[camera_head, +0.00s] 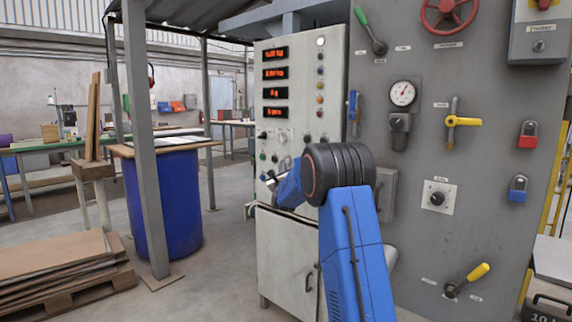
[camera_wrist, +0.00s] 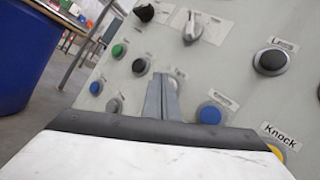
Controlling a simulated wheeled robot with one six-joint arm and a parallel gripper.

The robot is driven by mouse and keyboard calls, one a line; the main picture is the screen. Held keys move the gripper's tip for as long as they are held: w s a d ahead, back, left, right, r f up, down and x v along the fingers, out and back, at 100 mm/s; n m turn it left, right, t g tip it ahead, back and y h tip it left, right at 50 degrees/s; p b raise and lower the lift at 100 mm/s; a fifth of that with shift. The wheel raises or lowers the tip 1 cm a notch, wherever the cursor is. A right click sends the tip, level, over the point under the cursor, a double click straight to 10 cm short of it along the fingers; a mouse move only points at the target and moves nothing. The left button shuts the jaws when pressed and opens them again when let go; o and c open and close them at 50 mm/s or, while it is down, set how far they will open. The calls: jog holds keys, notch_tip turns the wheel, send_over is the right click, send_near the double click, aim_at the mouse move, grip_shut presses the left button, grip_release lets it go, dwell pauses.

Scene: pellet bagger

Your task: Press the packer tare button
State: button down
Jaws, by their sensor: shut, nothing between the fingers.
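The packer panel (camera_head: 300,140) is a pale cabinet face with red displays and many buttons. In the wrist view its buttons include a green one (camera_wrist: 119,50), a black one (camera_wrist: 139,66), a blue one (camera_wrist: 208,114) and a large black one (camera_wrist: 270,61). I cannot read a tare label on any of them. My gripper (camera_wrist: 162,82) is shut and empty, its fingertips in front of the panel between the black and blue buttons. The fingers partly cover a small label there, and a button behind them may be hidden. Contact cannot be told.
A yellow button (camera_wrist: 275,152) sits by a label reading "Knock". A grey wall (camera_head: 455,240) with valves, a gauge and padlocks stands right of the panel. A blue drum (camera_head: 165,205) and a post (camera_head: 148,150) stand left, with open floor between drum and cabinet.

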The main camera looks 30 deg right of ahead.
jog(key=shift+s+a, duration=0.1)
jog(key=shift+a, duration=0.1)
jog(key=shift+a, duration=0.1)
jog(key=a, duration=0.1)
jog(key=s+a, duration=0.1)
jog(key=a, duration=0.1)
jog(key=s+a, duration=0.1)
jog(key=a, duration=0.1)
jog(key=shift+a, duration=0.2)
dwell(0.4)
dwell(0.8)
